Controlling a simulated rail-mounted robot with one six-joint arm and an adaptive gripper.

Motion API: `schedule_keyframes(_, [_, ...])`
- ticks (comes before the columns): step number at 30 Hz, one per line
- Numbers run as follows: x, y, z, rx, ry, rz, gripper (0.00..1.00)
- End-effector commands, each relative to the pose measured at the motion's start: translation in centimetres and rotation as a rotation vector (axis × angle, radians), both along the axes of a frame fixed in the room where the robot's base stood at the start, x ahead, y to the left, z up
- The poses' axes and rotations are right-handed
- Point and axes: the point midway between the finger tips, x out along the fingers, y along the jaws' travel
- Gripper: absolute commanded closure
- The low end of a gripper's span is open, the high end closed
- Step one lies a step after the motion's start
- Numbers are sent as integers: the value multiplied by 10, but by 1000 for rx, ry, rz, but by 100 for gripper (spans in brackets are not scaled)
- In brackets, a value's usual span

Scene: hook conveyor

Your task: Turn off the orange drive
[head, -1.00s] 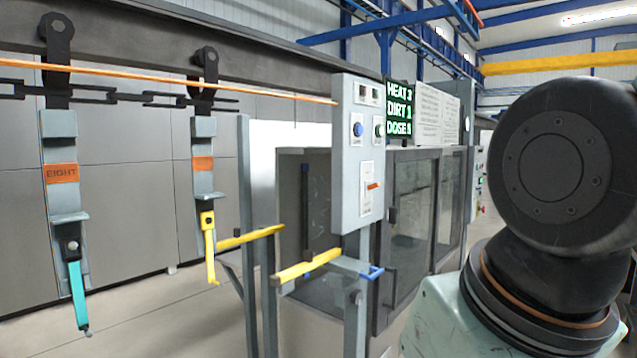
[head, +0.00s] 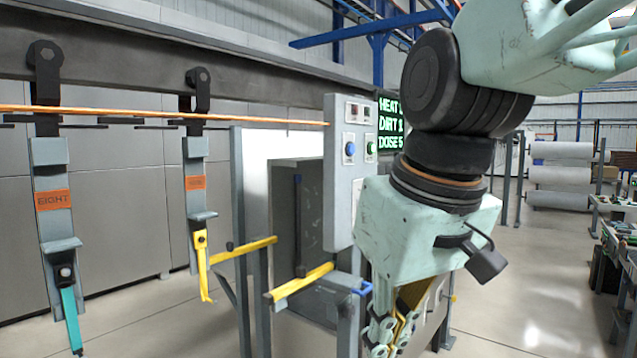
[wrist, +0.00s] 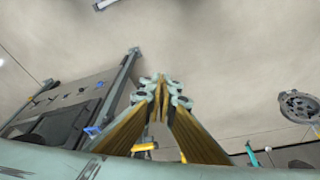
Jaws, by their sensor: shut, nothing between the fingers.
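No part labelled as the orange drive can be read. My gripper (head: 384,338) points down in front of the machine, right of and below the panel. In the wrist view my gripper's fingertips (wrist: 162,80) meet and hold nothing, with bare floor beyond.
Yellow bars (head: 302,284) and a blue hook (head: 362,288) stick out below the panel. Open floor (head: 540,260) lies to the right.

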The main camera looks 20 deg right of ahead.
Motion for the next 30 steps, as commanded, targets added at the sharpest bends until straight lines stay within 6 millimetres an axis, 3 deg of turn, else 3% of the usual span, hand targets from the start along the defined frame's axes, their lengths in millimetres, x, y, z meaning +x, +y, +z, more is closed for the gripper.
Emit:
schedule_keyframes(9, [49, -11, 45, 0, 8, 45, 100])
schedule_keyframes(30, [156, -48, 120, 5, 17, 150, 100])
